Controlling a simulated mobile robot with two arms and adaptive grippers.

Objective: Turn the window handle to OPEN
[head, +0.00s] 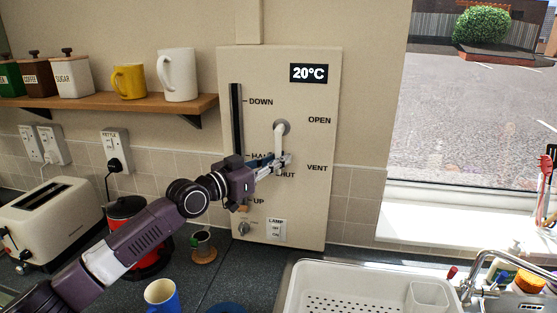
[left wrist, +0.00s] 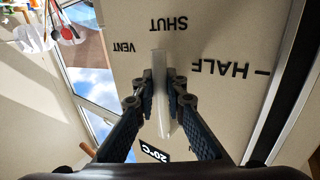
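The window handle (head: 280,143) is a pale lever on the beige wall panel (head: 320,210). It hangs straight down from its round pivot toward the SHUT label, with VENT at lower right and OPEN at upper right. My left gripper (head: 284,162) is at the lever's lower end. In the left wrist view, which is upside down, the fingers of my left gripper (left wrist: 160,82) close in on both sides of the handle (left wrist: 159,62) and appear to touch it. The gripper partly covers the SHUT label in the head view. My right gripper is not in view.
The panel also has a vertical slider slot (head: 236,115), a 20°C display (head: 309,73) and a lamp switch (head: 276,231). A shelf (head: 130,103) with mugs and canisters is at left. A white dish tray (head: 350,300) is below right. The wall right of the handle is clear.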

